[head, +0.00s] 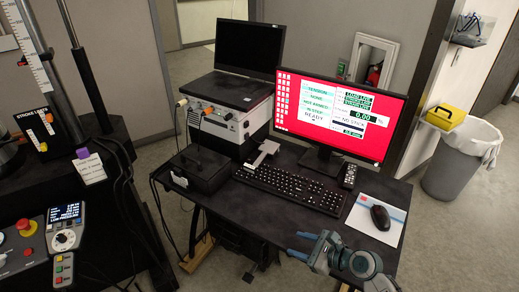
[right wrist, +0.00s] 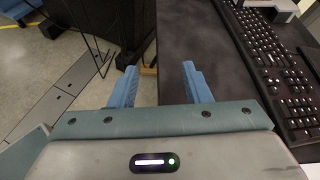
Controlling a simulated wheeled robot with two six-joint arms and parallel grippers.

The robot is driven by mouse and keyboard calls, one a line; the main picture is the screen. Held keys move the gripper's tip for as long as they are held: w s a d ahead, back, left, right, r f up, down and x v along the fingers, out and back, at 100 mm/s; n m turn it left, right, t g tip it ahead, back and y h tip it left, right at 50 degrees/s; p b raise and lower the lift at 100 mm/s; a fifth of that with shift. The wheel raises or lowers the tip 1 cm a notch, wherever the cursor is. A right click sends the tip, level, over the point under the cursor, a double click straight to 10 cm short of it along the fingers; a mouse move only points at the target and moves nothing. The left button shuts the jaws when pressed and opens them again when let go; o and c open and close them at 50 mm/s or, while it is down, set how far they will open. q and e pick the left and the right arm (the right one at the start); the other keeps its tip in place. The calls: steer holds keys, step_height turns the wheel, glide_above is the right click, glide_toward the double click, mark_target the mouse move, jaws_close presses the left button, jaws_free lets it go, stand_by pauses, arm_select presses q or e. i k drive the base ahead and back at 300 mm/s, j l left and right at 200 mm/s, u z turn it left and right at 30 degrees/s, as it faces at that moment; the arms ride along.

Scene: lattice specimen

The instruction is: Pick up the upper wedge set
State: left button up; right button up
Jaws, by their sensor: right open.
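I cannot make out a wedge set for certain in either view. A black lidded case (head: 200,168) lies on the left of the desk, and its inside is hidden. A small grey angular piece (head: 266,150) lies between the case and the keyboard; I cannot tell what it is. My right gripper (head: 300,244) is at the desk's front edge, in front of the keyboard. In the right wrist view its two blue fingers (right wrist: 160,86) are apart with nothing between them. My left gripper is not in view.
The dark desk (head: 235,205) carries a keyboard (head: 290,187), a red-screened monitor (head: 335,115), a remote (head: 349,176), a mouse (head: 380,217) and a stacked instrument (head: 225,125). A test machine with a control panel (head: 65,238) stands left. Cables hang beside the desk.

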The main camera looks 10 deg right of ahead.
mark_target(270, 147)
steer(key=i, duration=1.1)
